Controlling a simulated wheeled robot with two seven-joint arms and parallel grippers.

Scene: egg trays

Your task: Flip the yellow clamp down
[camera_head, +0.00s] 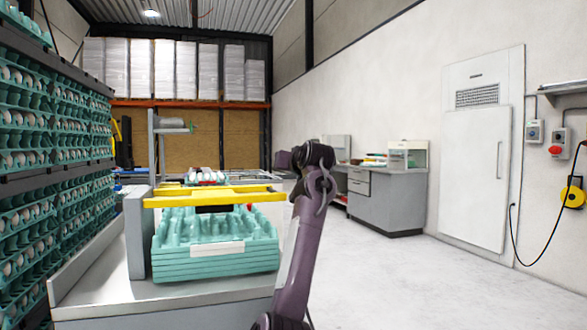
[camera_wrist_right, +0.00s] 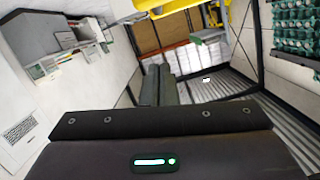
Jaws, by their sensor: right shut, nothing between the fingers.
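The yellow clamp (camera_head: 214,199) is a flat frame of yellow bars lying roughly level just above a stack of teal egg trays (camera_head: 215,260). Part of a yellow bar also shows at the top edge of the wrist view (camera_wrist_right: 180,5). My right arm stands to the right of the stack, with its wrist near the right end of the clamp. My right gripper (camera_wrist_right: 158,70) has its two dark fingers together, with nothing between them. In the head view the fingers are mostly hidden by the arm's wrist. My left gripper is in neither view.
The trays stand on a grey metal table (camera_head: 100,285) with an upright grey post (camera_head: 135,235) at their left. A rack of egg-filled trays (camera_head: 55,150) fills the left side. A grey cabinet (camera_head: 385,200) stands farther back. The floor at right is clear.

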